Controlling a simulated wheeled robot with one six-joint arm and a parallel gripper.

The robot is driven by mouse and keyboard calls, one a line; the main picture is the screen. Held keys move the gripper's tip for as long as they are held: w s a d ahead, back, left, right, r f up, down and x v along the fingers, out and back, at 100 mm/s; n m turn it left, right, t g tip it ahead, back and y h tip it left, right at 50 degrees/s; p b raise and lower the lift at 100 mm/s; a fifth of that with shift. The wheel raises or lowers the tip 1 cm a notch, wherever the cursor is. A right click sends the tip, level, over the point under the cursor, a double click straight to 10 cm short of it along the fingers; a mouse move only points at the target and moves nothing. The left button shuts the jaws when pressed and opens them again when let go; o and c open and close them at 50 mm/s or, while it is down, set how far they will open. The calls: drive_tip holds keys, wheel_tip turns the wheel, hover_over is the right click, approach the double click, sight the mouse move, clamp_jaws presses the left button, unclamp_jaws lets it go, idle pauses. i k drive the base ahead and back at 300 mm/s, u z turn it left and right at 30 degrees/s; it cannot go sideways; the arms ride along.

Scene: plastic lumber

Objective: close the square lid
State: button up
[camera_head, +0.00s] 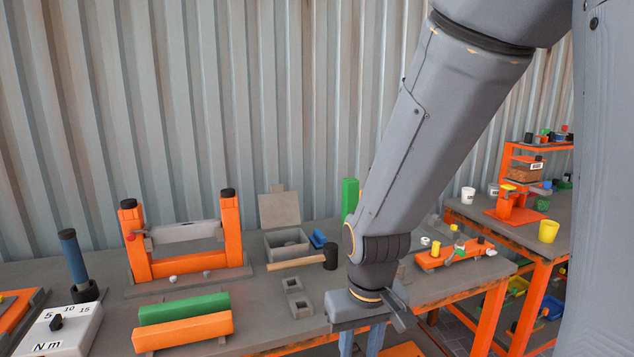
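A small grey box (287,252) stands toward the back of the workbench, left of my arm. Its square grey lid (279,210) stands raised at the box's back edge, near the corrugated wall, so the box is open. Something rounded and grey shows inside the box. My gripper (362,332) hangs low at the bench's front edge, right of and nearer than the box, and apart from the lid. Its fingertips are not clearly visible, and I cannot tell whether it is open or shut.
A mallet (300,262) lies directly in front of the box, with a blue item (317,238) beside it. A grey socketed block (297,299) sits nearer. An orange frame (231,228) stands left. A green post (349,197) stands behind my arm. Green and orange bars (184,328) lie at front left.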

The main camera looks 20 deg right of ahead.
sight(279, 208)
drive_tip(key=i, duration=1.35)
drive_tip(key=u, duration=0.2)
